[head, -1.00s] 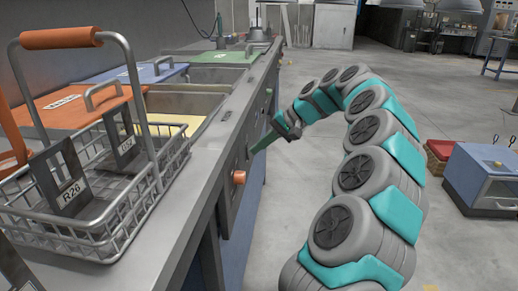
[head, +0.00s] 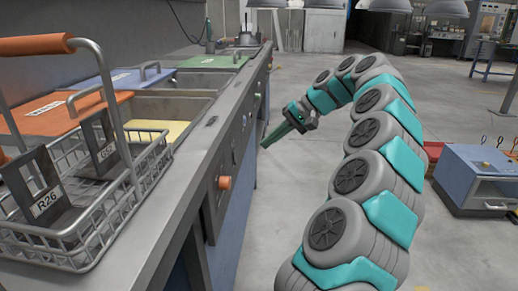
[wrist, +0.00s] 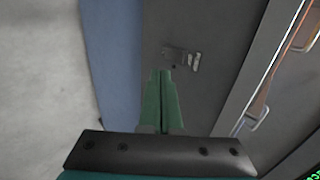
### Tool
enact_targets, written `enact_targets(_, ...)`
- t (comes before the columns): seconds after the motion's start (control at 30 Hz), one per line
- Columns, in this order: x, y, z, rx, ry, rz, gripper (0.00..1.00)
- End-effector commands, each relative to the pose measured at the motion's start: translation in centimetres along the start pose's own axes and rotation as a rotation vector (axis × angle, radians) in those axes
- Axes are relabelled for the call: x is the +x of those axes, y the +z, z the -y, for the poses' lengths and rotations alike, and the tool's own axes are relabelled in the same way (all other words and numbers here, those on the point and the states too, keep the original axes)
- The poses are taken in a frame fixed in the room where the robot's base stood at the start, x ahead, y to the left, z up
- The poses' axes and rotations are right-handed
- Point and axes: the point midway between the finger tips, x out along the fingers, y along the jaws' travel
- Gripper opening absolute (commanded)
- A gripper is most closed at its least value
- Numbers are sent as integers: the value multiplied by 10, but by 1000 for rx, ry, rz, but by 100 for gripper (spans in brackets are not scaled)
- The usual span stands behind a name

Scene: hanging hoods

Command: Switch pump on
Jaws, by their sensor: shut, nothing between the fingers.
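My gripper (head: 265,145) has its green fingers together and empty. It hangs beside the bench's front panel, pointing towards it. In the wrist view, the fingertips (wrist: 161,73) lie just below a small metal plate with a light lever-like piece (wrist: 181,58) on the grey panel (wrist: 215,85). That may be the pump switch; no readable label confirms it. I cannot tell whether the fingers touch the plate. In the head view, an orange knob (head: 225,183) sits on the bench front, nearer to me than my gripper.
The bench (head: 190,180) runs along the left. A wire basket (head: 85,240) with labelled plates stands on it, by tanks with an orange lid (head: 60,113) and a green lid (head: 212,62). A blue cabinet (head: 487,175) stands at right. The floor between is clear.

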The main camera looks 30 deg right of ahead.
Motion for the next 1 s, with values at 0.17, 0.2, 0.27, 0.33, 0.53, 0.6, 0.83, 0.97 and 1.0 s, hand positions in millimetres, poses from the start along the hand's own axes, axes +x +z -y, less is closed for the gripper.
enact_targets(0.17,-24,-1,1,1,1,-4,0)
enact_targets(0.2,-28,-1,1,0,1,-5,0)
enact_targets(0.27,-33,0,2,0,1,-2,0)
enact_targets(0.33,-45,0,3,1,1,-1,0)
enact_targets(0.53,-56,0,3,-1,1,-3,0)
enact_targets(0.6,-56,0,3,-1,0,-2,0)
enact_targets(0.83,-56,0,3,-1,0,0,0)
enact_targets(0.97,-56,1,4,-3,3,-5,0)
enact_targets(1.0,-55,2,4,-5,7,-8,0)
